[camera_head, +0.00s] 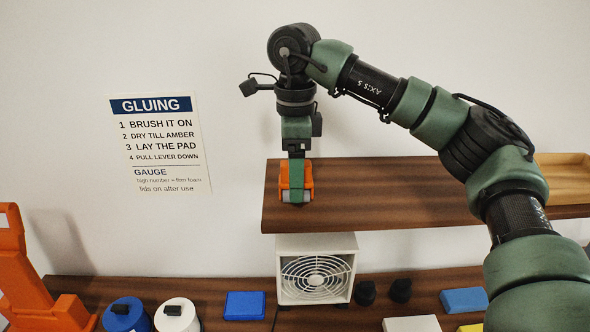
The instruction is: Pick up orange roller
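The orange roller (308,180) is at the left end of the wooden shelf, with a grey cylinder at its lower end. My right gripper (296,188) points straight down at it from above. One green finger covers the middle of the roller, and orange shows on both sides of it. The other finger is hidden, so I cannot tell whether the fingers touch the roller. I also cannot tell whether the roller rests on the shelf or is just clear of it. My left gripper is not in view.
The shelf (385,203) is bare to the right of the roller, up to a wooden tray (565,175). Below are a white fan box (316,250), blue pad (245,305), blue and white pots, dark knobs and an orange stand (15,270). A gluing sign (158,145) hangs on the wall.

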